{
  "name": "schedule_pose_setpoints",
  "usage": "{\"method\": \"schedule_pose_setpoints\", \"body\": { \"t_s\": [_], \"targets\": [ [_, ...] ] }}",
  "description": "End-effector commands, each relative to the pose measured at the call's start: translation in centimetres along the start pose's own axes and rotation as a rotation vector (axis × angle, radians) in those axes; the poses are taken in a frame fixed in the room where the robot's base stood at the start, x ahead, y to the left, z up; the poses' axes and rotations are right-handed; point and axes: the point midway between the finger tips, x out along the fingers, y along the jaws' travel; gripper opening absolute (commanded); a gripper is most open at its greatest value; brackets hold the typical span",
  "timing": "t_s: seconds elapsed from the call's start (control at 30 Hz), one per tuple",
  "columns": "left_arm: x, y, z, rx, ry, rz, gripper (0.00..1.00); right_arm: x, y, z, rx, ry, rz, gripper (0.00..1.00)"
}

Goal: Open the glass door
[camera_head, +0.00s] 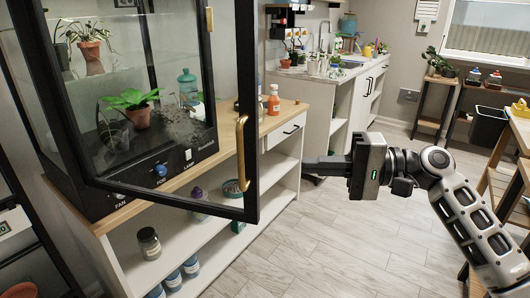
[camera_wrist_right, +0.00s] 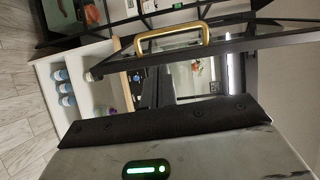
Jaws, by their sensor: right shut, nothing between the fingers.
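The glass door (camera_head: 168,201) has a black frame and belongs to the plant cabinet (camera_head: 160,172). In the head view it stands partly open, its handle-side edge swung out from the cabinet front. Its brass handle (camera_head: 241,152) is upright on that edge. The handle also shows near the top of the right wrist view (camera_wrist_right: 170,38). My right gripper (camera_head: 312,166) is shut and empty, to the right of the handle and apart from it, with its fingers toward the door. My left gripper is not in view.
Potted plants (camera_head: 132,106) stand inside the cabinet. An orange bottle (camera_head: 273,100) stands on the wooden top beside it. Jars (camera_head: 148,243) sit on the shelves below. A sink counter (camera_head: 335,72) is at the back. The floor (camera_head: 310,250) below my right arm is clear.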

Motion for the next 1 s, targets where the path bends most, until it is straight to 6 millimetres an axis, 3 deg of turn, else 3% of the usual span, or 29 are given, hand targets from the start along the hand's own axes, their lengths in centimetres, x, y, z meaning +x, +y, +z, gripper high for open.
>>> {"method": "schedule_pose_setpoints", "body": {
  "t_s": [0.1, 0.2, 0.7, 1.0],
  "targets": [
    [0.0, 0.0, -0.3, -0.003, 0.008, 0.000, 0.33, -0.7, -2.9, 0.1, 0.018, -0.049, -0.046, 0.00],
    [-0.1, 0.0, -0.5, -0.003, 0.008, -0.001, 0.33, -0.2, -3.7, 0.2, 0.025, -0.063, -0.059, 0.00],
    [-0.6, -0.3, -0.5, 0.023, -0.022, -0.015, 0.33, 7.9, -4.2, 0.7, 0.023, -0.062, -0.060, 0.00],
    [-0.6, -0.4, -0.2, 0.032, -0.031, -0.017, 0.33, 9.1, -4.1, 0.8, 0.022, -0.060, -0.059, 0.00]
  ]
}}
